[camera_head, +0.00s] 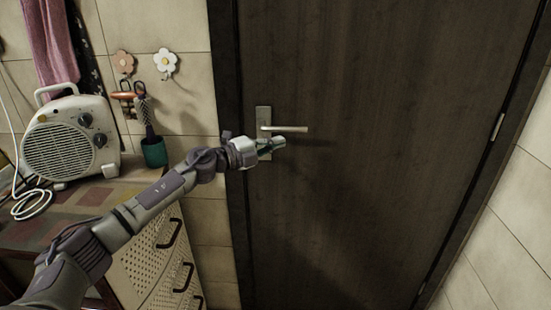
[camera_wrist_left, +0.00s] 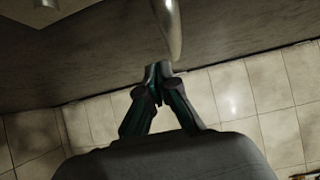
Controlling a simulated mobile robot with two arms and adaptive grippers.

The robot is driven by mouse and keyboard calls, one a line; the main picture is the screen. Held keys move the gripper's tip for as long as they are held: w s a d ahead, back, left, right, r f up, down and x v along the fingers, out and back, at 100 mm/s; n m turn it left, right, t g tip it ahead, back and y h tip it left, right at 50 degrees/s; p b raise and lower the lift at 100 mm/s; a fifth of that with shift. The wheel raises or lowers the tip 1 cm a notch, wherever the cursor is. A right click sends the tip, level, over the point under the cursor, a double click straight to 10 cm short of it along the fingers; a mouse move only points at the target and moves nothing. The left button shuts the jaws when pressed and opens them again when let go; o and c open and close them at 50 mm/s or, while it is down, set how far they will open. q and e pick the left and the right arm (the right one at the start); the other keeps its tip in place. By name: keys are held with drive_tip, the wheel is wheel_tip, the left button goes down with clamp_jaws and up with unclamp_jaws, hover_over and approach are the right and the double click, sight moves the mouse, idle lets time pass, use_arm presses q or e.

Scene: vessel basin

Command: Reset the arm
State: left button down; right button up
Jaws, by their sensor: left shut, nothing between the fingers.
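My left arm comes in from the left in the head view and reaches out to the door. My left gripper (camera_head: 277,144) is shut and empty, just below the metal door handle (camera_head: 288,128). In the left wrist view the fingertips of my left gripper (camera_wrist_left: 158,70) meet with nothing between them. The handle (camera_wrist_left: 171,28) hangs close past the fingertips there; whether they touch it I cannot tell. The dark wooden door (camera_head: 370,180) looks closed in its frame. My right gripper is in neither view.
A cabinet (camera_head: 90,195) at the left carries a white fan heater (camera_head: 62,145) with a cable. Drawers with dark handles (camera_head: 170,233) lie below my arm. Tiled wall bounds the right.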

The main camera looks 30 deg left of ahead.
use_arm(q)
wheel_tip(320, 180, down, 22)
drive_tip(key=s+a+n+y+p, duration=0.1)
drive_tip(key=a+n+y+p, duration=0.1)
drive_tip(key=n+y, duration=0.5)
drive_tip(key=s+f+n+g, duration=0.1)
drive_tip(key=s+f+n, duration=0.25)
drive_tip(key=f, duration=0.35)
drive_tip(key=s+f+n+g+y, duration=0.1)
drive_tip(key=s+f+n, duration=0.1)
drive_tip(key=s+f, duration=0.45)
drive_tip(key=s+f+n+g, duration=0.1)
drive_tip(key=s+f+n, duration=0.15)
drive_tip(key=f, duration=0.55)
drive_tip(key=s+d+f+n+g+y+p, duration=0.25)
drive_tip(key=s+f+n+g, duration=0.2)
drive_tip(key=s+f, duration=1.35)
drive_tip(key=s+d+f+g, duration=0.2)
drive_tip(key=s+d, duration=0.1)
drive_tip(key=s, duration=0.7)
drive_tip(key=s+d+f+n+g+h, duration=0.1)
drive_tip(key=s+d+f+g, duration=0.1)
drive_tip(key=s, duration=0.8)
drive_tip(key=s+d+f+n+g, duration=0.1)
drive_tip(key=s+d+f+g, duration=0.1)
drive_tip(key=s, duration=0.9)
drive_tip(key=shift+d+g, duration=0.45)
drive_tip(key=shift+d, duration=0.5)
drive_tip(key=shift+f, duration=0.1)
